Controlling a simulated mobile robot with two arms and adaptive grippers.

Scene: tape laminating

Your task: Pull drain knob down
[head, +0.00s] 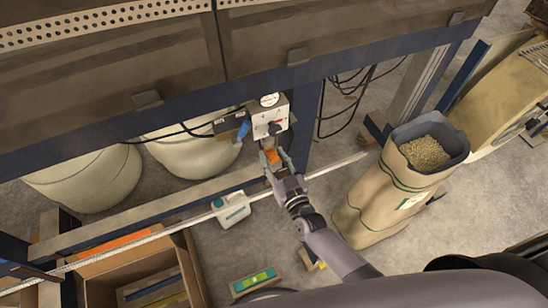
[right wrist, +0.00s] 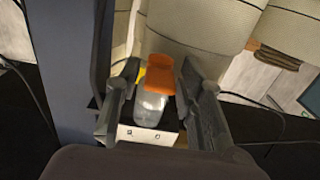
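An orange knob (head: 274,157) shows below the pale control box (head: 270,121) on the dark blue frame. In the right wrist view the orange knob (right wrist: 160,76) lies in front of a clear bowl (right wrist: 151,106). My right gripper (head: 276,160) is at the knob, with one finger on either side. In the right wrist view its fingers (right wrist: 160,78) stand apart with the knob between them. Narrow gaps show beside the knob, and I see no firm grip. My left gripper is not in view.
Pale rounded sacks (head: 190,155) stand behind the frame. A white-and-teal container (head: 231,209) sits left of my arm. A large open sack of pellets (head: 388,195) stands to the right.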

